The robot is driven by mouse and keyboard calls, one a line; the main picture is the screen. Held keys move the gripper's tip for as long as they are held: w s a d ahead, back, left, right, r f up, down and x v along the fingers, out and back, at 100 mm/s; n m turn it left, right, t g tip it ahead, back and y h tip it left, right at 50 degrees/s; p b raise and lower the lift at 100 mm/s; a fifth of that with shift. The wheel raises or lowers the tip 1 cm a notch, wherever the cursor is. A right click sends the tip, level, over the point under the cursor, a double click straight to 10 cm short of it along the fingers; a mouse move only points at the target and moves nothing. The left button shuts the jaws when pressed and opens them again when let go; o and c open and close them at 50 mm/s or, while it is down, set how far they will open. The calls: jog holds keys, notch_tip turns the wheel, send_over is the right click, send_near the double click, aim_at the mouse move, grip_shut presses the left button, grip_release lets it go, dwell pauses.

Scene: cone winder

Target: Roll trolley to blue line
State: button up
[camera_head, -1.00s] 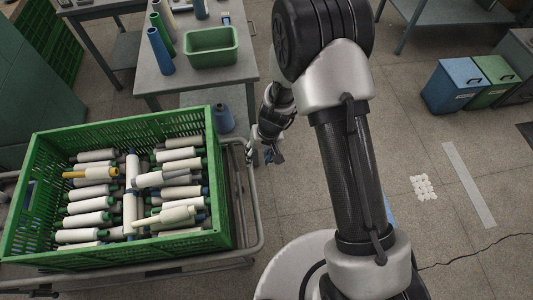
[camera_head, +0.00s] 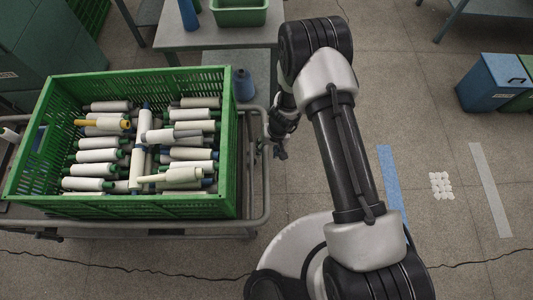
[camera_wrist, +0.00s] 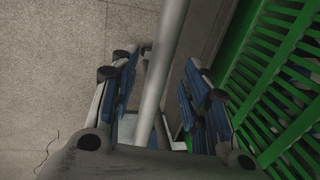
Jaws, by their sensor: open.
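The trolley (camera_head: 266,195) has a grey tubular frame and carries a green crate (camera_head: 120,208) of yarn cones, at left in the head view. My gripper (camera_head: 279,151) is at the trolley's right-hand rail. In the wrist view, the rail (camera_wrist: 166,65) runs between the two spread, blue-padded fingers of my gripper (camera_wrist: 158,85). The fingers are open, and I cannot tell whether they touch the rail. The blue line (camera_head: 391,180) lies on the floor to the right of the trolley, partly hidden by my arm.
A table (camera_head: 215,37) with a green bin stands behind the trolley. A blue bin (camera_head: 490,85) stands at far right.

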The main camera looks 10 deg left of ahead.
jog(key=shift+a+f+b, duration=0.25)
jog(key=shift+f+b, duration=0.05)
jog(key=shift+f, duration=1)
jog(key=shift+c, duration=0.3)
grip_shut()
